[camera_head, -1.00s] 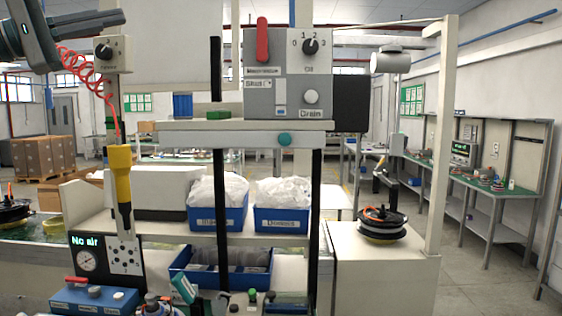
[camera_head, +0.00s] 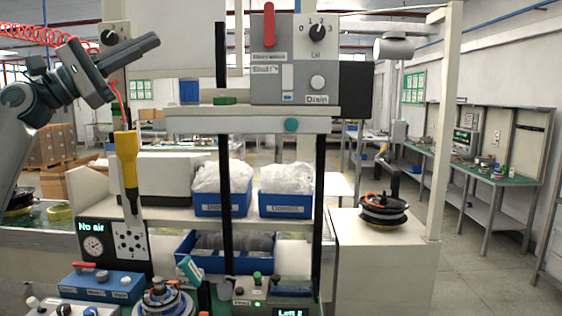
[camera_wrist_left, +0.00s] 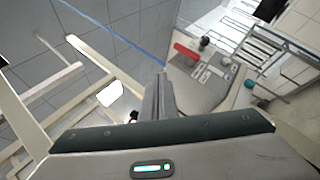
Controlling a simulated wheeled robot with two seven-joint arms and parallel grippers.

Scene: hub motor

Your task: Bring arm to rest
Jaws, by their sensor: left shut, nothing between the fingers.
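My left gripper (camera_head: 146,46) is at the upper left of the head view, raised above the bench and pointing right and slightly up. Its fingers are closed together with nothing between them. In the left wrist view the shut fingers (camera_wrist_left: 158,98) stand out against the ceiling and the grey control box (camera_wrist_left: 205,75) with the red lever. The gripper is apart from the control box, to its left in the head view. My right gripper shows in neither view.
A yellow screwdriver (camera_head: 126,160) hangs on a red coiled hose (camera_head: 40,32) near the arm. The grey control box (camera_head: 308,75) sits on a shelf (camera_head: 200,124). Blue bins (camera_head: 222,205) and a motor hub (camera_head: 165,300) are below. A wheel motor (camera_head: 384,212) stands at right.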

